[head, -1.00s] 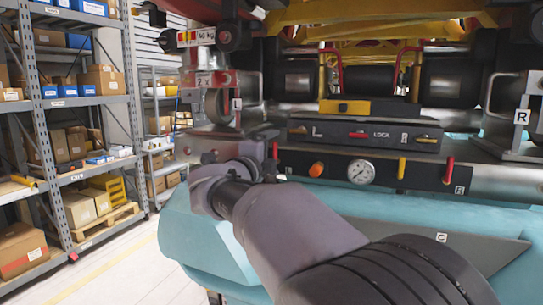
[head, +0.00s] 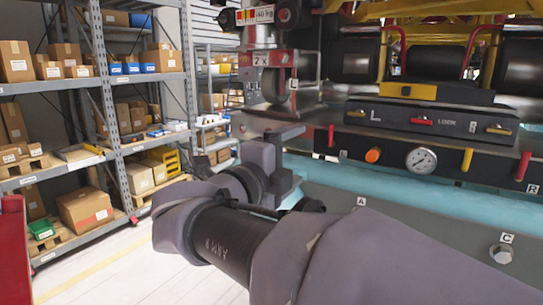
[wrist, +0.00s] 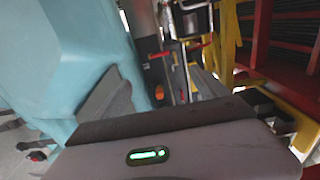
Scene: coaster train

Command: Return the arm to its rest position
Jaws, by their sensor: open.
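My arm reaches in from the lower right of the head view, its grey and black links across the foreground. My gripper (head: 284,152) is at the arm's far end, partly hidden by the wrist. It is open, and I see nothing held in it. It is in front of the coaster train's turquoise body (head: 370,184), left of the dark control panel with the white gauge (head: 421,160). In the wrist view, my gripper's grey housing with a green light fills the bottom. The turquoise body (wrist: 80,55) is close on the left there.
A lock bar (head: 430,119) with red and yellow handles sits above the gauge panel. A wheel assembly (head: 275,75) stands just beyond my gripper. Shelving with boxes (head: 120,110) is at the left, with open floor (head: 120,265) before it. A red edge (head: 15,250) is at far left.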

